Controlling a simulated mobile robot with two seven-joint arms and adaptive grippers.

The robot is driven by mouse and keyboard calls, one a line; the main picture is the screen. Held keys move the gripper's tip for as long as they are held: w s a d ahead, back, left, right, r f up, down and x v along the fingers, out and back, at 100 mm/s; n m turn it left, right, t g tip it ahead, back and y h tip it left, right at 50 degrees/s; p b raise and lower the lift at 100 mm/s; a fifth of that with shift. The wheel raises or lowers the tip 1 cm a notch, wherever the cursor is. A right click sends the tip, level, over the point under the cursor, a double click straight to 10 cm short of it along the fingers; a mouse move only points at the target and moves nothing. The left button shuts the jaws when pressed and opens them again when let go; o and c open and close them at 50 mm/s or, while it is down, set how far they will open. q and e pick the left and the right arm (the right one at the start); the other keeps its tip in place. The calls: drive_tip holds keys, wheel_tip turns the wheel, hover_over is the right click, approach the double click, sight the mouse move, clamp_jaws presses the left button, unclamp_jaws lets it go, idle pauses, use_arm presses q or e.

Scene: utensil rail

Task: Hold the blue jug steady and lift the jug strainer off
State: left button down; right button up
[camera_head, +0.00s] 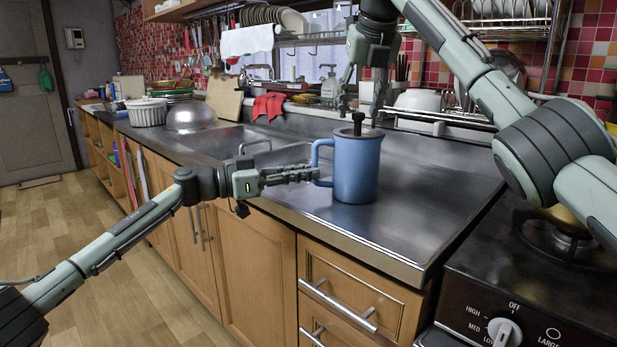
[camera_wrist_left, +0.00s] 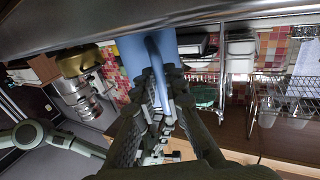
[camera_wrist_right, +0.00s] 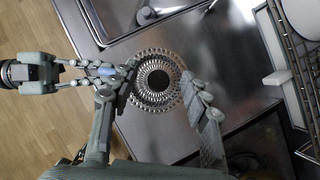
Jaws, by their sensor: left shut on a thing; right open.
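The blue jug (camera_head: 356,172) stands upright on the steel counter near its front edge. The jug strainer sits on its top, with a dark knob (camera_head: 358,120) standing up; in the right wrist view the strainer (camera_wrist_right: 149,59) is a round perforated metal disc around the knob. My left gripper (camera_head: 314,174) is shut on the jug's handle at the jug's left side; the left wrist view shows the fingers on the handle against the blue wall (camera_wrist_left: 134,54). My right gripper (camera_head: 362,103) points down, open, above the strainer, its fingers on either side of the knob and apart from it.
The sink (camera_head: 235,140) lies left of the jug, with a steel bowl (camera_head: 191,117) beyond. A dish rack (camera_head: 440,122) with a white bowl stands behind. The stove (camera_head: 530,270) is at the right. The counter right of the jug is clear.

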drive_tip(key=v, duration=1.2)
use_arm(q)
drive_tip(key=c, duration=1.5)
unclamp_jaws()
